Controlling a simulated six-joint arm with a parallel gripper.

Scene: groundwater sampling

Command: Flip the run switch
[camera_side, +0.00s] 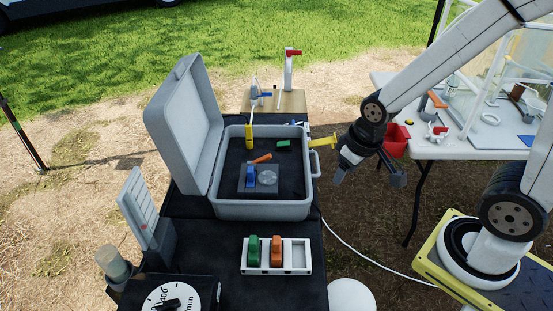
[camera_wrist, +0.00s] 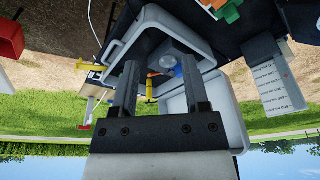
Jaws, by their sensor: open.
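No part is legibly marked as the run switch. In the open grey case (camera_side: 262,209), a small grey panel (camera_side: 244,184) carries an upright blue piece (camera_side: 251,176) and a clear round disc (camera_side: 268,178). An orange piece (camera_side: 261,158) lies just behind the panel. The blue piece also shows in the wrist view (camera_wrist: 179,71), partly hidden beside a finger. My gripper (camera_side: 368,180) is open and empty, in the air to the right of the case, apart from it. In the wrist view my gripper (camera_wrist: 161,66) frames part of the case between its fingers.
A yellow handle (camera_side: 322,142) stands out at the case's right. A white rack (camera_side: 298,256) in front holds a green block (camera_side: 253,250) and an orange block (camera_side: 277,251). A dial box (camera_side: 175,298) is at front left. A white table (camera_side: 470,138) with a red bin (camera_side: 396,140) stands behind right.

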